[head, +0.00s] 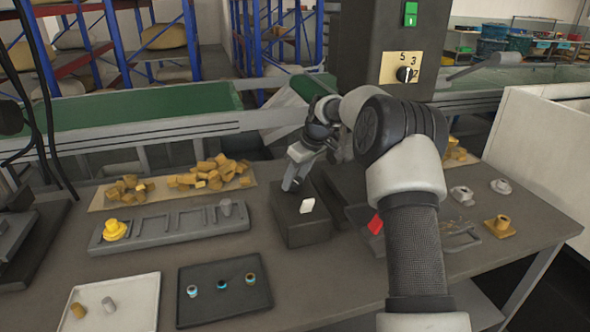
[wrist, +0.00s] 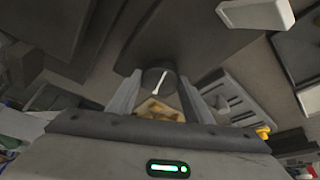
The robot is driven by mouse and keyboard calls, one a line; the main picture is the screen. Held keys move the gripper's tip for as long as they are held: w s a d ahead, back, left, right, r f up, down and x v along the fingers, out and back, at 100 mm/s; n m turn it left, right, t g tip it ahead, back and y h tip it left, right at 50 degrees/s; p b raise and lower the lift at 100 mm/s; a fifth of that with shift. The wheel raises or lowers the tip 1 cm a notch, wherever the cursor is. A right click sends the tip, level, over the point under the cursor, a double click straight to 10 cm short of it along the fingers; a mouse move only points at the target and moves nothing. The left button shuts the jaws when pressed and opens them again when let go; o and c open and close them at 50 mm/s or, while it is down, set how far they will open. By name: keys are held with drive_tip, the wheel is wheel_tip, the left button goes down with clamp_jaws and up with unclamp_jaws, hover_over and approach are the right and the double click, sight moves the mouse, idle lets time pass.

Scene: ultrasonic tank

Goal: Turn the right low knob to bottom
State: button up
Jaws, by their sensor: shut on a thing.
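In the wrist view a dark round knob (wrist: 150,76) with a white pointer line sits between the fingertips of my gripper (wrist: 157,98). The line runs nearly along the view, leaning slightly to the upper right. A finger is on each side, and the gripper is shut on the knob. In the head view my gripper (head: 293,184) points down at the top of a low dark box (head: 303,231) and hides the knob. A white lever (head: 307,205) is on this box, close to my gripper; it looks large in the wrist view (wrist: 255,12).
A second dark box with a red lever (head: 376,226) stands to the right, partly behind my arm. A grey slotted rack (head: 170,228), a black tray (head: 225,310) and a white tray (head: 147,289) lie left. A dark column with a numbered dial (head: 405,74) rises behind.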

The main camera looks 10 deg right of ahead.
drive_tip(key=n+g+p, duration=0.1)
drive_tip(key=n+p, duration=0.2)
drive_tip(key=n+g+y+p, duration=0.1)
drive_tip(key=n+p, duration=0.2)
drive_tip(key=shift+w+d+r+y+p, duration=0.15)
drive_tip(key=shift+w+r+y+p, duration=0.05)
drive_tip(key=shift+y+p, duration=0.1)
drive_tip(key=n+g+p, duration=0.1)
drive_tip(key=n+p, duration=0.1)
drive_tip(key=shift+w+f+n, duration=0.1)
drive_tip(key=shift+f+n, duration=0.05)
drive_tip(key=shift+n, duration=0.25)
drive_tip(key=shift+f+n+p, duration=0.1)
drive_tip(key=shift+n+p, duration=0.3)
drive_tip(key=shift+p, duration=0.15)
drive_tip(key=o, duration=1)
drive_tip(key=shift+o, duration=0.2)
drive_tip(key=shift+b, duration=0.3)
